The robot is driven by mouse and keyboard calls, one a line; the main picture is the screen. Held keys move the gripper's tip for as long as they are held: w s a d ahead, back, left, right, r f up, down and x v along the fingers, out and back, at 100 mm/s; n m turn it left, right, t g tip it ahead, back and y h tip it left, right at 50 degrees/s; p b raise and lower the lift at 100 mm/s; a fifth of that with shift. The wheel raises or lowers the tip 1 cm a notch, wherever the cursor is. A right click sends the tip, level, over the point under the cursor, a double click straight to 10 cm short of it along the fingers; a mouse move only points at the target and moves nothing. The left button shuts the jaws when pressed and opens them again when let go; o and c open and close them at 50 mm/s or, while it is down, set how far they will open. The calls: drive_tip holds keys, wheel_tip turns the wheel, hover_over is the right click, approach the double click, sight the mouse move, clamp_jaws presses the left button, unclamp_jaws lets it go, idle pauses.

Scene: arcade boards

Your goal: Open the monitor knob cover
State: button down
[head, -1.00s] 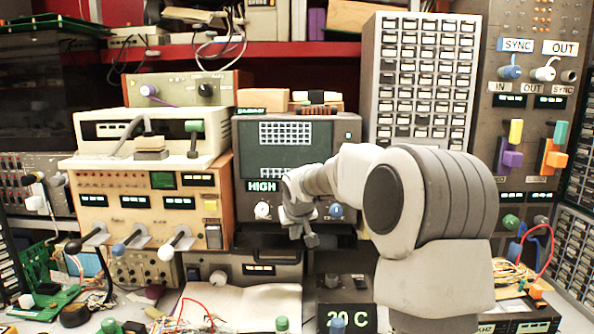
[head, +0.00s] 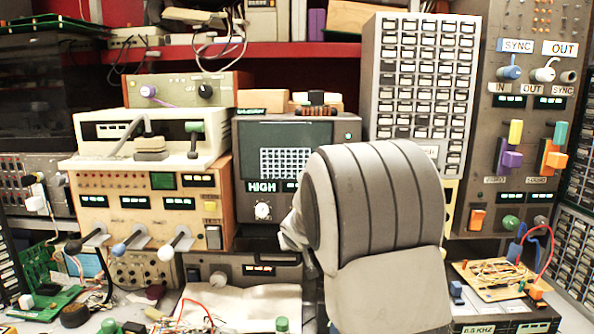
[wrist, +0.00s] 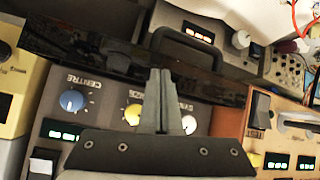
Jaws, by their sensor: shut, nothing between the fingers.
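The monitor (head: 330,140) stands in the middle of the head view, its lower right part hidden behind my arm. In the wrist view, which is turned upside down, its blue knob (wrist: 73,101), yellow knob (wrist: 133,114) and white knob (wrist: 189,124) show uncovered. The dark, glossy knob cover (wrist: 85,52) extends beside the knob row, on the monitor's lower side. My gripper (wrist: 160,74) is shut and empty, with its fingertips overlapping the cover in the picture. I cannot tell whether they touch it.
A beige unit (head: 150,198) with protruding levers stands left of the monitor. A drawer cabinet (head: 420,80) and a panel of switches (head: 520,120) stand to the right. Papers (head: 240,303) and wired circuit boards lie on the bench in front.

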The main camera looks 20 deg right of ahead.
wheel_tip(320, 180, up, 2)
drive_tip(key=shift+p, duration=0.9)
drive_tip(key=v, duration=1.7)
drive_tip(key=s+a+f+g+y, duration=0.1)
drive_tip(key=s+a+f+g, duration=0.1)
drive_tip(key=s, duration=1.1)
drive_tip(key=s+a+f+n+g+y, duration=0.1)
drive_tip(key=s+a+f, duration=0.4)
drive_tip(key=s, duration=0.7)
drive_tip(key=shift+s+a+g+y, duration=0.35)
drive_tip(key=shift+a+g+y, duration=0.25)
drive_tip(key=shift+a, duration=0.4)
